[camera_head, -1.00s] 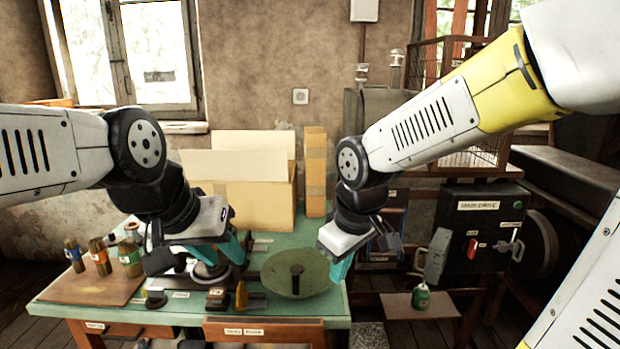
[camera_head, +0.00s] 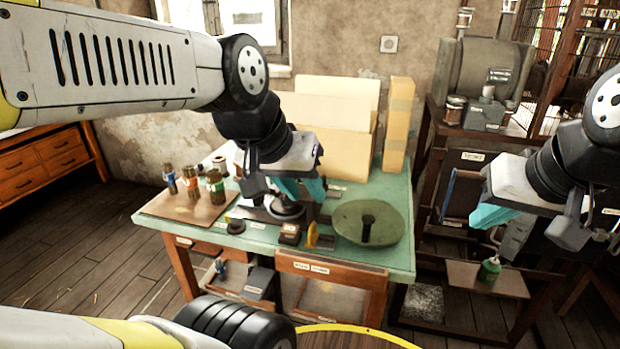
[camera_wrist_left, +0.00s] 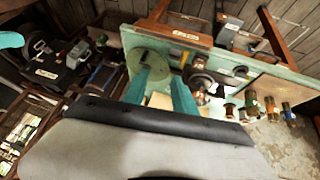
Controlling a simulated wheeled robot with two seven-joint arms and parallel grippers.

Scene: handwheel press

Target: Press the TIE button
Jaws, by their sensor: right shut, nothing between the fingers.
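No button that I can read as TIE shows; the small labels are too blurred. My left gripper (camera_head: 302,194) is above the green worktable (camera_head: 390,259), near the small press-like device (camera_head: 286,209) and left of the round green dish (camera_head: 368,222). In the left wrist view its two teal fingers (camera_wrist_left: 164,76) stand apart, with nothing seen between them. My right gripper (camera_head: 490,217) is shut and empty, right of the table. A dark control box with a white label (camera_wrist_left: 47,74) shows in the left wrist view; my right arm largely hides that area in the head view.
A brown board (camera_head: 188,207) with several bottles lies at the table's left. Cardboard (camera_head: 334,140) stands at the back. A low shelf holds a green bottle (camera_head: 489,270) at the right. The wooden floor (camera_head: 90,235) at left is open.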

